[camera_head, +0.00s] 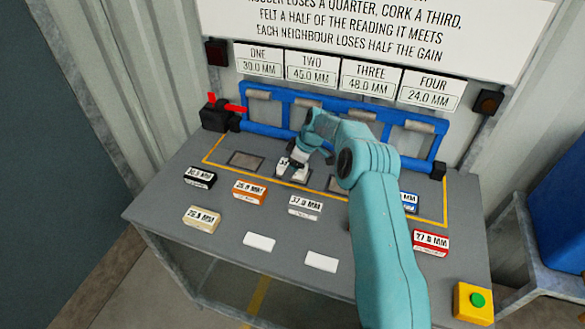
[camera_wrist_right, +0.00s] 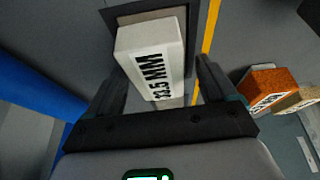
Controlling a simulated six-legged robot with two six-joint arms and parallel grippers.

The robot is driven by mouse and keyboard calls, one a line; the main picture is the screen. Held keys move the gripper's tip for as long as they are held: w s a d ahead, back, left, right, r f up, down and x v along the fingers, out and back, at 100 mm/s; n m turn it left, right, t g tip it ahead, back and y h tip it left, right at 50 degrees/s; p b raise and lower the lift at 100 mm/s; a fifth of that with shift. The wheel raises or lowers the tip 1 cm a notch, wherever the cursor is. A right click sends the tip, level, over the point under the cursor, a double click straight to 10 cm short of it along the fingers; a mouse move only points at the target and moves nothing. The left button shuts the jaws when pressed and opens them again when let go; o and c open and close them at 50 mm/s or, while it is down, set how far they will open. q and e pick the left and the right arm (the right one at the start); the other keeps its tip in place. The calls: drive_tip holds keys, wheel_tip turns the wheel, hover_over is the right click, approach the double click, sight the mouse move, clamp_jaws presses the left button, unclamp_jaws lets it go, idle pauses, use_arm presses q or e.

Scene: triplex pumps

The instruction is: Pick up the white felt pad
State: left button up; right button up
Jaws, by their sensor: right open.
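A white block (camera_wrist_right: 155,62) marked "32.5 MM", most like the white felt pad, stands on a grey square plate in the right wrist view. In the head view a white block (camera_head: 284,166) shows at the second plate, partly covered by my right gripper (camera_head: 296,163). In the wrist view the right gripper (camera_wrist_right: 162,80) is open, with one finger on each side of the block; contact is not clear. My left gripper is not in view.
Orange (camera_head: 250,192), black (camera_head: 200,178), cream (camera_head: 202,218), grey (camera_head: 306,206) and red (camera_head: 431,242) blocks lie on the grey bench (camera_head: 180,255). Two blank white tiles (camera_head: 258,242) lie near its front. A blue rail (camera_head: 265,128) runs along the back. A green button (camera_head: 477,300) is at right.

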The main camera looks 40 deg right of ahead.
drive_tip(key=shift+w+d+f, duration=0.1)
drive_tip(key=shift+f, duration=0.1)
drive_tip(key=shift+r, duration=0.1)
drive_tip(key=c, duration=1.1)
drive_tip(key=shift+o, duration=0.2)
drive_tip(key=shift+r, duration=0.3)
wheel_tip(320, 180, up, 20)
drive_tip(key=shift+f+p, duration=0.25)
drive_tip(key=shift+p, duration=0.2)
